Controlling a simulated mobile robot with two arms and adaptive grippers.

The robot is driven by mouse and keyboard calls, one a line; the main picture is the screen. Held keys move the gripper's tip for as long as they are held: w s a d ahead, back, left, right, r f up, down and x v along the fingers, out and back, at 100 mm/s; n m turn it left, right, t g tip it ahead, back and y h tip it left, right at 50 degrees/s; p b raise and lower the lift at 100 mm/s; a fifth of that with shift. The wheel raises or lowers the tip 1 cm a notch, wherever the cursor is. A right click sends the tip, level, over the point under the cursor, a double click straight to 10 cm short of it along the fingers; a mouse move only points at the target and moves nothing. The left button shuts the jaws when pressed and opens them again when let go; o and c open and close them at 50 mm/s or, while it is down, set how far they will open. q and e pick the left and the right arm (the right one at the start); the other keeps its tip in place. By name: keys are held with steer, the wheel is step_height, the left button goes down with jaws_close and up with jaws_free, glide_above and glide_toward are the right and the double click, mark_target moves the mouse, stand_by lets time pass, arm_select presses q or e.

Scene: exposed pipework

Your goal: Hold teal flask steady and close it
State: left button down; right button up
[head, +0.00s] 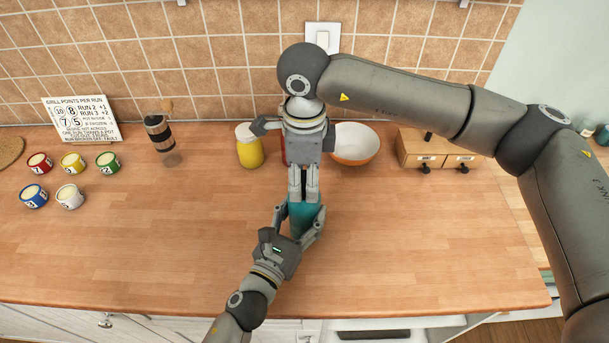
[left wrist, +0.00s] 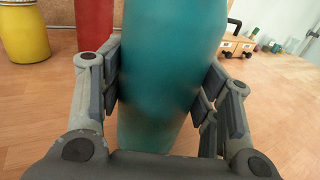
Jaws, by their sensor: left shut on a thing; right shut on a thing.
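The teal flask (head: 304,218) stands upright on the wooden counter, near its middle. It fills the centre of the left wrist view (left wrist: 172,70). My left gripper (head: 301,224) is shut around the flask's body, one finger on each side. My right gripper (head: 304,197) comes down from above and is shut at the top of the flask. The flask's lid is hidden between the right fingers, so I cannot tell how it sits.
A yellow container (head: 250,150) and a red one (left wrist: 95,22) stand behind the flask. A white and orange bowl (head: 355,145) and a wooden drawer box (head: 435,150) are to the right. The front counter is clear.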

steer(key=o, duration=1.2)
arm_select(q)
steer(key=shift+r, duration=0.1)
arm_select(e)
step_height(320, 180, up, 12)
arm_select(q)
steer(key=shift+c, duration=1.9)
jaws_free()
